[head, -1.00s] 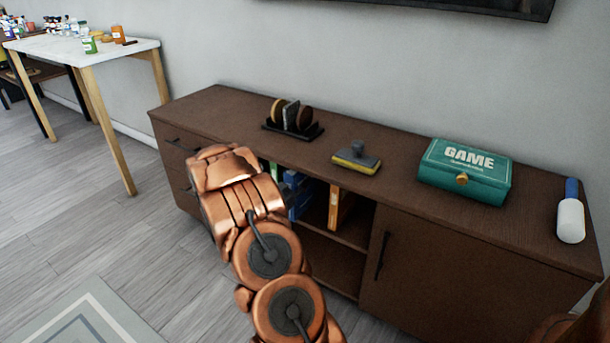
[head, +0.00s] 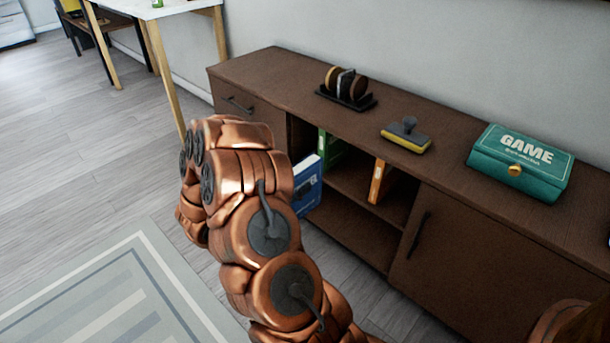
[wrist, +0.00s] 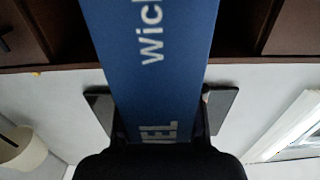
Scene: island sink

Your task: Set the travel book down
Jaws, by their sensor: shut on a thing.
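The travel book is blue with pale lettering. It fills the middle of the wrist view (wrist: 150,60), with "Wick" and "EL" readable. My gripper (wrist: 160,108) is shut on it, a dark finger on each side. In the head view a blue book with pale page edges (head: 308,189), apparently the same one, shows beside my arm, in front of the cabinet's open shelf. My arm hides part of it, and my gripper is hidden there. The book appears clear of the shelf; whether it touches anything below cannot be told.
The brown cabinet (head: 490,245) has an open bay holding a green book (head: 330,150) and an orange book (head: 377,181). On top stand a black holder with discs (head: 346,90), a grey-yellow stamp-like object (head: 405,134) and a teal game box (head: 520,160). Bare floor and a rug (head: 130,290) lie left.

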